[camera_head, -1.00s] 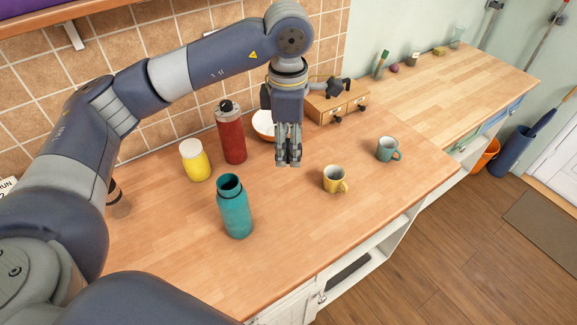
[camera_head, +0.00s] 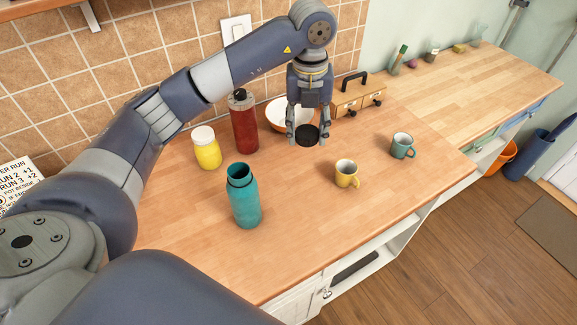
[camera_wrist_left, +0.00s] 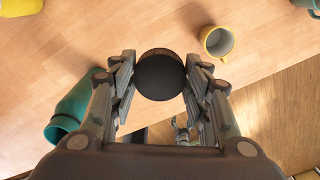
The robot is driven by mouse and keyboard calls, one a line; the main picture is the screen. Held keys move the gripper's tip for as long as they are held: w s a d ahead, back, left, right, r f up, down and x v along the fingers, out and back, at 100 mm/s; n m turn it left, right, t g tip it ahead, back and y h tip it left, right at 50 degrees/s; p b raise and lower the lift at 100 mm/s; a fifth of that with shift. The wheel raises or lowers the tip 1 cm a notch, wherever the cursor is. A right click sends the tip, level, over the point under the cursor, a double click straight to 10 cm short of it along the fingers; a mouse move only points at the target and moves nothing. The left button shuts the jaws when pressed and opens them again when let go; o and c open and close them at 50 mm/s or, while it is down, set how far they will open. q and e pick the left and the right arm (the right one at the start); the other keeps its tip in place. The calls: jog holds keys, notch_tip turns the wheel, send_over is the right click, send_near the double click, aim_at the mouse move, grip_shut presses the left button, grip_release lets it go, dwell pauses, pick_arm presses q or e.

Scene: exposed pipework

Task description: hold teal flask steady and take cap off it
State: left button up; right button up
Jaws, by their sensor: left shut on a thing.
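The teal flask (camera_head: 244,203) stands upright on the wooden counter, its mouth open with no cap on it. It also shows at the left of the left wrist view (camera_wrist_left: 80,103). My left gripper (camera_head: 308,134) is shut on a round black cap (camera_head: 307,136), held between its fingers to the right of and behind the flask, apart from it. The cap (camera_wrist_left: 160,75) sits between both fingers in the left wrist view. A small grey part low in that view looks like my right gripper (camera_wrist_left: 182,128); its finger state is unclear.
A red bottle (camera_head: 244,125), a yellow jar with white lid (camera_head: 208,153) and a white-and-orange bowl (camera_head: 280,107) stand behind the flask. A yellow mug (camera_head: 345,175) and teal mug (camera_head: 401,147) stand to the right. Counter around the flask's front is clear.

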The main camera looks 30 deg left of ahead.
aim_at(299, 179)
pick_arm(q)
jog(key=f+n, duration=0.3)
jog(key=f, duration=0.2)
jog(key=a+f+n, duration=0.1)
jog(key=f+n, duration=0.3)
jog(key=f, duration=0.2)
jog(key=w+a+f+n, duration=0.1)
jog(key=f+n, duration=0.2)
jog(key=f, duration=0.3)
jog(key=shift+n, duration=0.4)
jog(key=shift+w+f, duration=0.1)
jog(key=shift+f, duration=0.05)
jog(key=shift+f, duration=0.15)
jog(key=o, duration=1.2)
